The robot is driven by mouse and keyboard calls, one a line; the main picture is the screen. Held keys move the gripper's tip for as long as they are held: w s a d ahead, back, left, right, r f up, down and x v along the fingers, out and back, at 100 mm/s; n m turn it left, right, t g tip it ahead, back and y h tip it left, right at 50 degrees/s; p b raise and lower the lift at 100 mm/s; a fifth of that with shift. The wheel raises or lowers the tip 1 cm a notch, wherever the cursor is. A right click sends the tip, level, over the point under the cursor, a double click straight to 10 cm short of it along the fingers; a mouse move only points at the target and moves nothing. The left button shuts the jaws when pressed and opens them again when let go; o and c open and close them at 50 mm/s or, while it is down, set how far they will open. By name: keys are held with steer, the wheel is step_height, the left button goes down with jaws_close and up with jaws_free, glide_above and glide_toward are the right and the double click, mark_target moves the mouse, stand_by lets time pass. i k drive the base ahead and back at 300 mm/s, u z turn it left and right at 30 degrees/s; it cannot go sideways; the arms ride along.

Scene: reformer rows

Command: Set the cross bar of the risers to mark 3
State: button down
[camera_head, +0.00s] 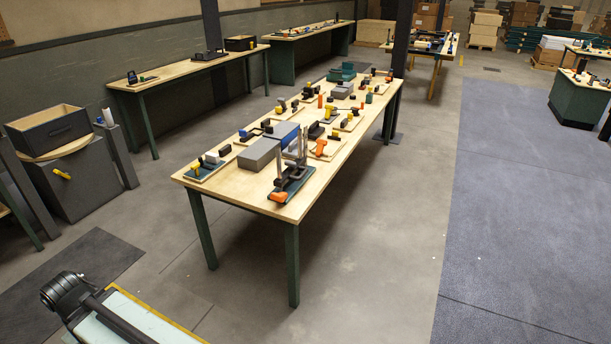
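A dark cross bar (293,171) appears to sit low between the posts. An orange part (278,196) is at the base's front corner. Marks and numbers on the posts are too small to read. I cannot make out my gripper anywhere in this view, and nothing touches the risers.
Grey boxes (259,153) stand left of the risers, with several small fixtures farther along the table (232,184). A dark post (402,45) rises beside its far end. A bin cabinet (75,180) stands left.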

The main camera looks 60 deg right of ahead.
mark_target(288, 174)
steer(key=z, duration=2.05)
steer(key=i, duration=1)
steer(key=u, duration=2.05)
steer(key=k, duration=1.6)
steer(key=z, duration=0.3)
